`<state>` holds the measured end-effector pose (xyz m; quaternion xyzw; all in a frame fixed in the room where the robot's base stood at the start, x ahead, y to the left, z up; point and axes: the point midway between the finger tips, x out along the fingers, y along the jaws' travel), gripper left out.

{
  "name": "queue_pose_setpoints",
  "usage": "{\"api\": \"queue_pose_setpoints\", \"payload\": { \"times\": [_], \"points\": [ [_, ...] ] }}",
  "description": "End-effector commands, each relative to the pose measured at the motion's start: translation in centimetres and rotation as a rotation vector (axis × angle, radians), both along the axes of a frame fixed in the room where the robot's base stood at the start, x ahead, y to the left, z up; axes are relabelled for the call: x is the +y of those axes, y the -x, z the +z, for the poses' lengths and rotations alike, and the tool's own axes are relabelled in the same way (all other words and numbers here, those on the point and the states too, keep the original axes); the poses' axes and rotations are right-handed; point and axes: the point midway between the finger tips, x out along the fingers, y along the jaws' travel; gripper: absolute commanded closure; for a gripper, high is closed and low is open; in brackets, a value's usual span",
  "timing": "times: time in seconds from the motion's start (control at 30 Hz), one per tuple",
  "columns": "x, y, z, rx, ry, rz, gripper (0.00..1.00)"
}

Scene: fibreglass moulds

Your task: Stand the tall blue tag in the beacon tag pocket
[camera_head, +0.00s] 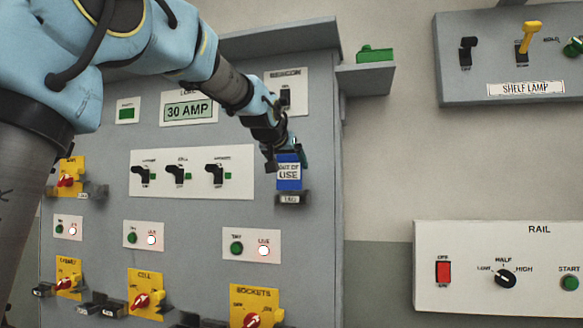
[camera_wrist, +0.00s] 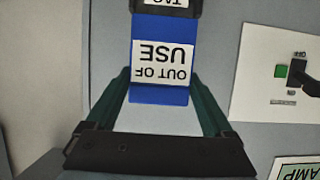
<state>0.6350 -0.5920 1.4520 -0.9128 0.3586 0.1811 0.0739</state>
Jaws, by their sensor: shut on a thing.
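The tall blue tag (camera_head: 289,184), with a white "OUT OF USE" label, is upright against the grey panel. Its lower end meets the dark tag pocket (camera_head: 307,198), marked "TAG". I cannot tell how deep it sits. My gripper (camera_head: 289,158) is at the tag's upper part. In the wrist view, the picture is upside down: the tag (camera_wrist: 160,95) runs into the pocket (camera_wrist: 198,8) at the top edge. The green fingers of my gripper (camera_wrist: 161,78) are shut on the tag's two side edges.
The beacon plate (camera_head: 296,100) with a black switch is above the tag. A white plate with several black switches (camera_head: 236,160) is to its left. A small shelf (camera_head: 366,78) with a green object (camera_head: 375,56) juts out at upper right. Yellow-plated red knobs (camera_head: 251,320) are lower down.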

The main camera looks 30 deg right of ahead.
Motion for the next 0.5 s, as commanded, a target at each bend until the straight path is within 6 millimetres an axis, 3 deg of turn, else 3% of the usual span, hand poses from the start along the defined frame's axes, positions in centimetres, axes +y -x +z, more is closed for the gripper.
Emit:
{"api": "queue_pose_setpoints", "payload": {
  "times": [0.27,0.37,0.4,0.5],
  "points": [
    [-1.9,-2.1,0.2,-0.001,0.001,0.0,0.66],
    [-2.0,-2.1,-1.2,0.002,-0.004,-0.001,0.66],
    [-2.0,-2.1,-1.8,0.002,-0.004,-0.002,0.74],
    [-1.9,-2.1,-3.0,0.002,-0.002,0.001,0.74]
  ]
}}
